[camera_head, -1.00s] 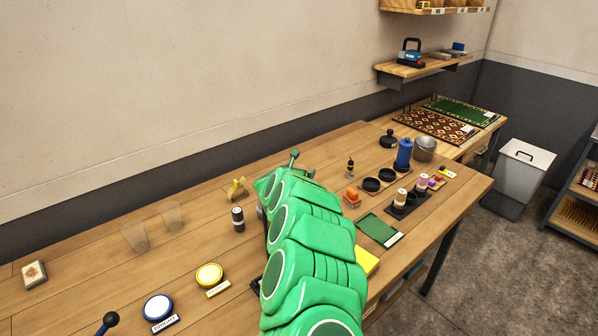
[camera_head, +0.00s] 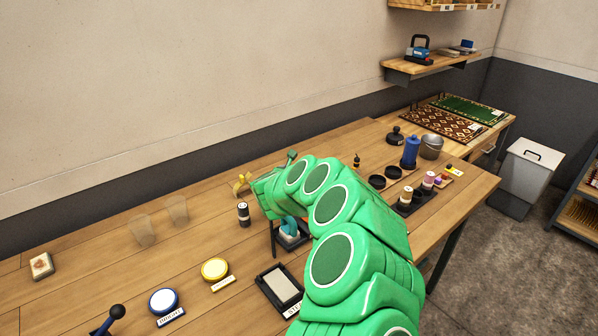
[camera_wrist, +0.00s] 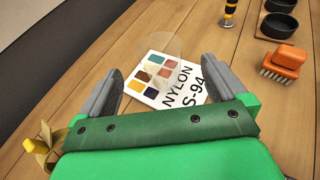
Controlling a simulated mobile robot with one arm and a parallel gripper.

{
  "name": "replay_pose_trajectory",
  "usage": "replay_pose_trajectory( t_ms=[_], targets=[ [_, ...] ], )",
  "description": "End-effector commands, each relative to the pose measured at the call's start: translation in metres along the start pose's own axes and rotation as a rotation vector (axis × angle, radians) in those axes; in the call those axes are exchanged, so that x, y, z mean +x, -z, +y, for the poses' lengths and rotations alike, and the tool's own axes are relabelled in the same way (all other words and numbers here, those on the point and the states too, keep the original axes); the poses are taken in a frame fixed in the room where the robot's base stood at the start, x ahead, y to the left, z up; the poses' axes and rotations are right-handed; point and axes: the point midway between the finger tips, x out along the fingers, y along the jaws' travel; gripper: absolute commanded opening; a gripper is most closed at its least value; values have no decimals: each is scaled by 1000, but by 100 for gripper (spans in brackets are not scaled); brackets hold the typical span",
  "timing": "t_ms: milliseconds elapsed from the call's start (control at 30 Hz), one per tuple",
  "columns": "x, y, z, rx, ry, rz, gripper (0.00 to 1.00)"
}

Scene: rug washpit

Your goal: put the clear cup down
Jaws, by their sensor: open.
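A clear cup (camera_wrist: 182,46), faint and see-through, shows in the wrist view just beyond and between my fingertips. It overlaps a colour swatch card (camera_wrist: 182,98) marked NYLON S-94; I cannot tell whether its base rests on the card or on the wood. My gripper (camera_wrist: 163,82) is open, one grey finger on each side, with a visible gap between the fingers and the cup. In the head view my green arm hides the gripper and this cup. Two other clear cups (camera_head: 141,231) (camera_head: 178,211) stand upright at the left of the bench.
A black-and-white bottle (camera_head: 243,214) and a yellow object (camera_head: 242,184) stand near my arm. An orange brush (camera_wrist: 286,62) and black dishes (camera_wrist: 279,25) lie right of the card. Yellow (camera_head: 214,270) and blue (camera_head: 163,301) round pads are in front. Bare wood lies left of the card.

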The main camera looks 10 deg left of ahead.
Motion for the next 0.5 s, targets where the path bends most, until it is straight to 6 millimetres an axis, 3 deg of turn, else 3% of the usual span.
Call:
replay_pose_trajectory(
  t_ms=[233, 500],
  targets=[
    [-19, -1, 0, 3, 1, 0, 99],
    [-26, -1, 0, 1, 0, 0, 99]
  ],
)
